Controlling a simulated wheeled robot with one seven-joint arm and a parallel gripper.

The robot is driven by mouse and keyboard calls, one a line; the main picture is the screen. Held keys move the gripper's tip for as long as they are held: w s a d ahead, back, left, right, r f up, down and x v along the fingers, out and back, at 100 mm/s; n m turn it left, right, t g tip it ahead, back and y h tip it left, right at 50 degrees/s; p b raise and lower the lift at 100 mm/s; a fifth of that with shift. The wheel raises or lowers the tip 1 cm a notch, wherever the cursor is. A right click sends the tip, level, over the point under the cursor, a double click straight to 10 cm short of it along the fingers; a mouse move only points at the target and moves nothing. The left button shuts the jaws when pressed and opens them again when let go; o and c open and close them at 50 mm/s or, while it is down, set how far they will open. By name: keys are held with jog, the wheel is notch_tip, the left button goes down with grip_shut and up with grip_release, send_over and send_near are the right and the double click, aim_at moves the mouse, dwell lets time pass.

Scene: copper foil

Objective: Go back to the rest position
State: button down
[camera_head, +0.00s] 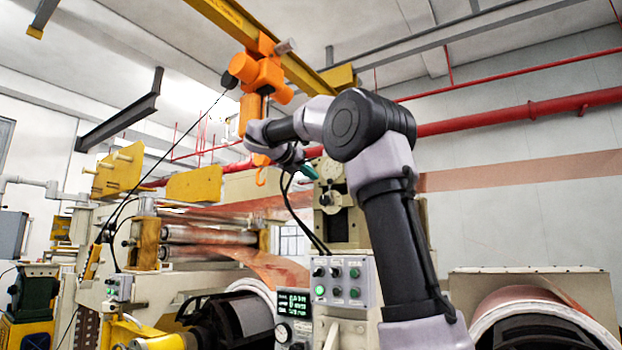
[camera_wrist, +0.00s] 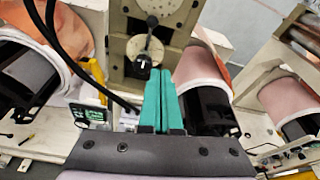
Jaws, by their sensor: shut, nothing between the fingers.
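My gripper (camera_wrist: 161,100) shows in the wrist view with its two teal fingers side by side and closed, nothing between them. In the head view my gripper (camera_head: 308,171) is small, at the end of my raised arm, which bends over to the left at the elbow. It is in front of the beige machine column with round dials. In the wrist view the fingers point toward that column, just below a round dial with a black knob (camera_wrist: 143,68). Whether the fingertips touch anything cannot be told.
A control box with buttons (camera_head: 341,283) and a green-lit display (camera_head: 293,304) stand left of my arm. An orange hoist (camera_head: 262,72) hangs from a yellow beam above. Copper foil rollers (camera_head: 208,236) are at left, and a large copper roll (camera_head: 530,303) is at right.

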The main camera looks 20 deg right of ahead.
jog(key=s+a+f+m+y, duration=0.4)
jog(key=s+f+m+y, duration=0.1)
jog(key=s+f+m, duration=0.5)
jog(key=s+a+f+m+y, duration=0.4)
jog(key=s+f+m, duration=0.6)
jog(key=f, duration=0.3)
jog(key=s+a+f+m+y, duration=0.4)
jog(key=s+f+m+y, duration=0.2)
jog(key=s+f+m, duration=0.4)
notch_tip(320, 180, down, 2)
jog(key=shift+s+a+f+m+g, duration=0.15)
jog(key=shift+s+f+m+g, duration=0.1)
jog(key=shift+s+m+g, duration=0.05)
